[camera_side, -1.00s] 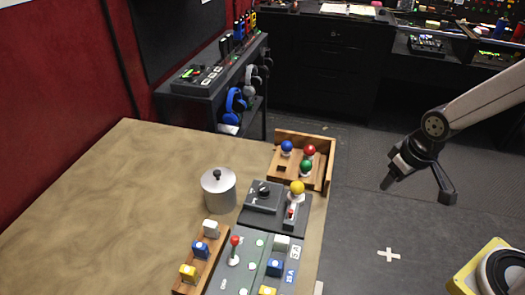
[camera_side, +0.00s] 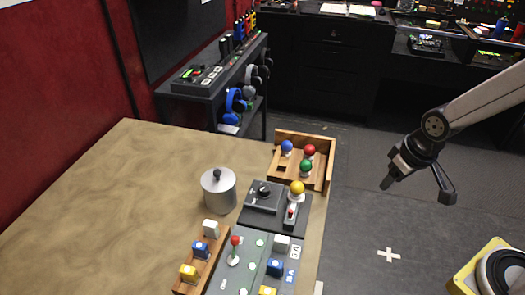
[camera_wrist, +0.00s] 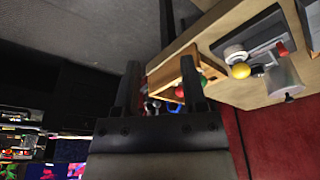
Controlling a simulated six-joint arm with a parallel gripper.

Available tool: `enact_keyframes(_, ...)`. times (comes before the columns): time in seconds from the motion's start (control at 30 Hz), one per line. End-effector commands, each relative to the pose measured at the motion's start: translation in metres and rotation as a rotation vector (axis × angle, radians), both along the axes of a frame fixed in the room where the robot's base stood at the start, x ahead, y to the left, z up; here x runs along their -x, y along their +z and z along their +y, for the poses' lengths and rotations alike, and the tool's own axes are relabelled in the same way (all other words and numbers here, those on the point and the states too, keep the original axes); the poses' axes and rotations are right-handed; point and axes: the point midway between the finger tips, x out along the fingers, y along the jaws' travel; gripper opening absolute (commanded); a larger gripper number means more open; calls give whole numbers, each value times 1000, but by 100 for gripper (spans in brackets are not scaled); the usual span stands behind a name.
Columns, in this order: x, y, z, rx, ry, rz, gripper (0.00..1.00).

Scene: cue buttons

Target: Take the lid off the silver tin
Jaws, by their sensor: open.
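The silver tin (camera_side: 219,194) stands upright on the table, left of the dark control box. Its lid (camera_side: 217,180) with a black knob sits on top of it. The tin also shows in the wrist view (camera_wrist: 285,78), at the right, with its black knob pointing down in that picture. My gripper (camera_side: 418,190) is open and empty, out over the grey floor to the right of the table, well apart from the tin. In the wrist view its two fingers (camera_wrist: 162,92) stand apart with nothing held between them.
A wooden tray (camera_side: 322,168) with blue, red and green balls stands at the table's far right corner. A dark box with a knob (camera_side: 264,195) and a yellow ball (camera_side: 297,187) are right of the tin. A button panel (camera_side: 255,262) lies in front. The table's left is clear.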

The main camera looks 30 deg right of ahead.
Motion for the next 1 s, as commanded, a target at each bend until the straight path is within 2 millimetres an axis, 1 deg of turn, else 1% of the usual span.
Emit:
enact_keyframes(0.3, 0, 0, 0, 0, 0, 0, 54)
enact_keyframes(0.33, 0, 0, 0, 0, 0, 0, 64)
enact_keyframes(0.37, 0, 0, 0, 0, 0, 0, 67)
enact_keyframes(0.73, -3, 1, 1, 0, 8, -1, 67)
enact_keyframes(0.87, -14, 3, 6, 1, 41, -1, 67)
enact_keyframes(0.97, -30, 7, 13, 3, 89, 1, 67)
enact_keyframes(1.0, -38, 8, 18, 4, 114, 1, 67)
